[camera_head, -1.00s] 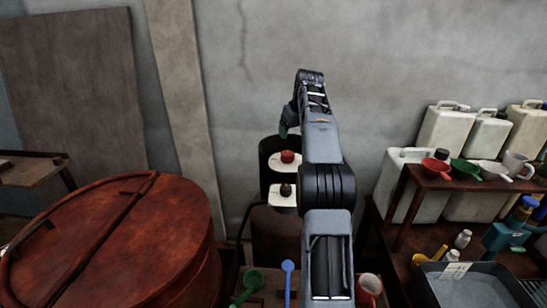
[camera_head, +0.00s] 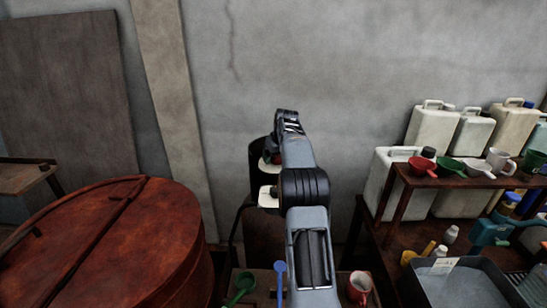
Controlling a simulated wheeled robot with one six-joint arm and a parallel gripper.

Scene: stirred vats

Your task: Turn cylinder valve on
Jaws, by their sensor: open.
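Two dark cylinders stand against the wall behind my arm, mostly hidden by it. The rear cylinder (camera_head: 258,150) has a pale top with a red valve knob (camera_head: 276,158), now partly covered. The front cylinder (camera_head: 262,228) has a pale top plate (camera_head: 266,197) with a dark knob mostly hidden by the arm. My gripper (camera_head: 273,150) is lowered at the red knob, its fingers largely hidden behind the wrist. It is open; I cannot tell whether it touches the knob.
A rusty red lidded vat (camera_head: 120,245) stands at left. At right, a brown shelf (camera_head: 400,195) carries scoops and mugs, with white jugs (camera_head: 432,127) behind and a grey tub (camera_head: 455,290) below.

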